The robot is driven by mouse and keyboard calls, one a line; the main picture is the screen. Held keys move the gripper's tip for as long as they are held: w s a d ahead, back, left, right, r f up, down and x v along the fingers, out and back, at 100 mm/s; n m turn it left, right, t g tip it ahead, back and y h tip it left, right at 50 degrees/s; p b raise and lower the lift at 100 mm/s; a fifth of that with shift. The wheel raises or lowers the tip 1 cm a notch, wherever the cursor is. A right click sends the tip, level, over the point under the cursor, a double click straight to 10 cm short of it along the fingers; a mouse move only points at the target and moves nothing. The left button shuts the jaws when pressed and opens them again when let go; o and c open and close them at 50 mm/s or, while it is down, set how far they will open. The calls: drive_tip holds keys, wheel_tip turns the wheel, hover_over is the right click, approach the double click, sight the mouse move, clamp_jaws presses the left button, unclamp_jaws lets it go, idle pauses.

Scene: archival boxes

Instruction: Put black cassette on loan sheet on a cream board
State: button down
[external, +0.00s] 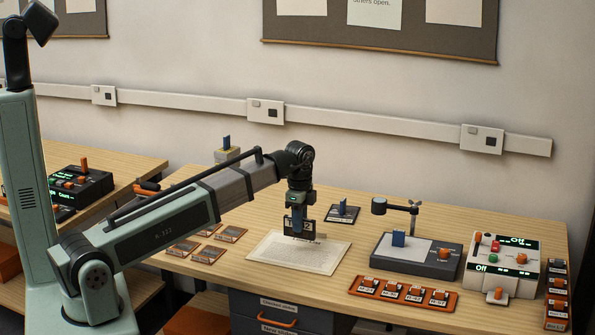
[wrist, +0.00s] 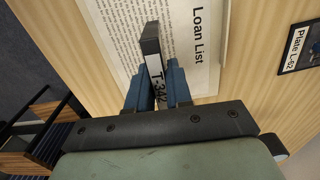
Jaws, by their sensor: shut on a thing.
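A black cassette (external: 290,226) with a white label is between the blue fingers of my gripper (external: 299,222). The loan sheet (external: 290,258), a printed page on a cream board, lies on the table below. The sheet (wrist: 202,50), headed Loan List, is beneath the cassette in the wrist view. I cannot tell whether the cassette's lower edge touches the sheet.
A dark plate with a blue handle (external: 343,214) lies behind the sheet; its label (wrist: 301,58) shows at the wrist view's right. Several small plates (external: 209,254) lie left. A grey device (external: 430,262), an orange tray (external: 375,291) and a white control box (external: 510,245) stand right.

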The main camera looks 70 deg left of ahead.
sight(300, 237)
drive_tip(key=shift+f, duration=2.1)
drive_tip(key=shift+f, duration=0.1)
drive_tip(key=c, duration=1)
unclamp_jaws()
drive_tip(key=shift+c, duration=0.2)
wheel_tip(300, 237, up, 12)
drive_tip(key=shift+r, duration=0.1)
